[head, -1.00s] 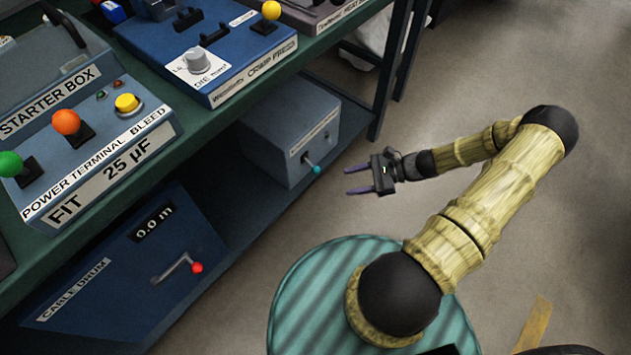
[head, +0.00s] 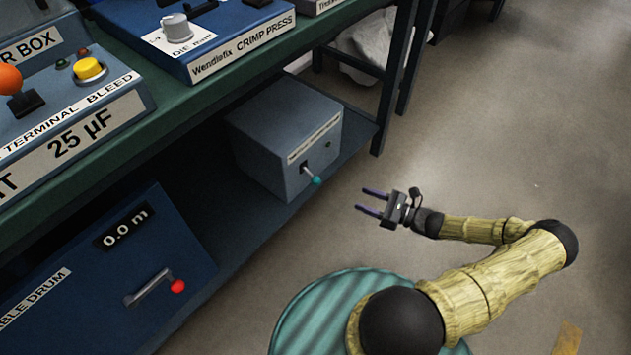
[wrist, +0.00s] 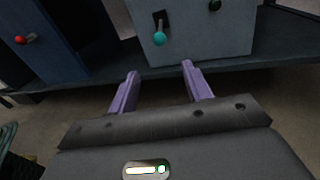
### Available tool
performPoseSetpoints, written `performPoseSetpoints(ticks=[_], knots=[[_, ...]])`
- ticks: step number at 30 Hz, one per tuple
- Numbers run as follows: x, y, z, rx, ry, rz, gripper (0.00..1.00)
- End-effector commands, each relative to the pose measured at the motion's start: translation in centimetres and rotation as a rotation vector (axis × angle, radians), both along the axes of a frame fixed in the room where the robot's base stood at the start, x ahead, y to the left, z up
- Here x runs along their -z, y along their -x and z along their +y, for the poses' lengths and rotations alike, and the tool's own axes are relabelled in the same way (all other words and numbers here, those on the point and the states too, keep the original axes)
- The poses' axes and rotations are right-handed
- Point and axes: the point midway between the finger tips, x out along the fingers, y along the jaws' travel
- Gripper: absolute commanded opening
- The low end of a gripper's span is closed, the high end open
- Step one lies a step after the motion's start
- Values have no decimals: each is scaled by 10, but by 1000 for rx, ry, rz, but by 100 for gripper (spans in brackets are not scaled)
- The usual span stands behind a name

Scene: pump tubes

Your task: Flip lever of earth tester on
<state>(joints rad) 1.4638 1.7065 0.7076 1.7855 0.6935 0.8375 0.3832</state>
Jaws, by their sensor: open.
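A grey-blue box (head: 268,133) with an unreadable label strip stands on the lower shelf; it looks like the earth tester. Its lever (head: 311,176) has a teal ball tip and sticks out of a dark slot, pointing downward. My gripper (head: 368,201) is open and empty, with purple fingers pointing left, a little right of and below the lever, apart from it. In the wrist view, the teal lever tip (wrist: 159,39) hangs beyond and above the gap between the open fingers (wrist: 160,80), in front of the box face (wrist: 205,35). Nothing covers the lever.
The blue cable drum unit (head: 115,260) with a red-knobbed crank (head: 177,286) stands left on the lower shelf. The green upper bench (head: 230,95) overhangs the box and carries the crimp press (head: 215,50). A table leg (head: 388,110) stands right. The floor right of the shelf is open.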

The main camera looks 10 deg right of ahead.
Motion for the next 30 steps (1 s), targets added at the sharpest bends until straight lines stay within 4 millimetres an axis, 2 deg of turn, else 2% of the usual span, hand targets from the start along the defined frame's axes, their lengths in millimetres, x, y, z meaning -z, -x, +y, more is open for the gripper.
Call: performPoseSetpoints(ticks=[5,24,30], knots=[[3,-12,17,-3,-3,-1,49],[4,-82,105,-4,-3,-1,49],[3,-100,127,-3,-2,0,49]])
